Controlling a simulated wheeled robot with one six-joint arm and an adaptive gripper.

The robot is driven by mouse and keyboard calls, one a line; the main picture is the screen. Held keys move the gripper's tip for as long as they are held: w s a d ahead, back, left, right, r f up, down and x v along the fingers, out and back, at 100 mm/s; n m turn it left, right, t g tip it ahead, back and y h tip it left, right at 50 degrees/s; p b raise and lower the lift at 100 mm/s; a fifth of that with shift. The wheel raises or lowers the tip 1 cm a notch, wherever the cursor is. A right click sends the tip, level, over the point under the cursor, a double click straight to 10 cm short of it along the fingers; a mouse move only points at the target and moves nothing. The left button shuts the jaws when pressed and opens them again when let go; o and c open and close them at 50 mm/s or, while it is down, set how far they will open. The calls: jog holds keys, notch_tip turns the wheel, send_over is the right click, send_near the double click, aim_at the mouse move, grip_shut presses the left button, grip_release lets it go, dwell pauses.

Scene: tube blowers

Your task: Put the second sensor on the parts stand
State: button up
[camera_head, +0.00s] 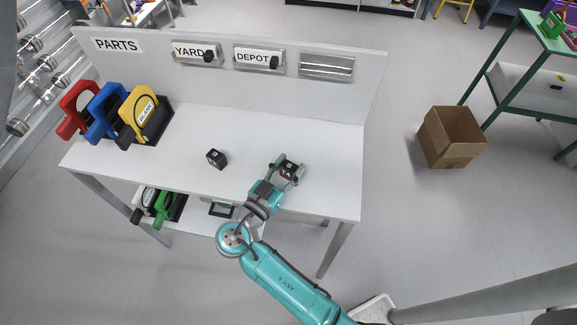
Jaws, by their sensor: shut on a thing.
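The parts stand (320,140) is a white table with a back panel marked PARTS. One small black cube-shaped sensor (217,158) sits on the middle of its top. My gripper (288,171) reaches over the right half of the top from the front. It is shut on a second small dark sensor (290,167), which shows between the fingers with a small red and white mark. The fingers partly hide it. I cannot tell whether the held sensor touches the top or is just above it.
Red (78,108), blue (106,112) and yellow (140,114) tube blowers stand at the top's left end. A lower shelf holds a green blower (163,208). A cardboard box (450,138) and a green-framed table (508,113) stand right. The top's right end is clear.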

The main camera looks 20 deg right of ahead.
jog(key=shift+f, duration=0.2)
jog(key=o, duration=1.1)
jog(key=shift+o, duration=0.2)
jog(key=shift+r, duration=0.2)
jog(key=v, duration=1.2)
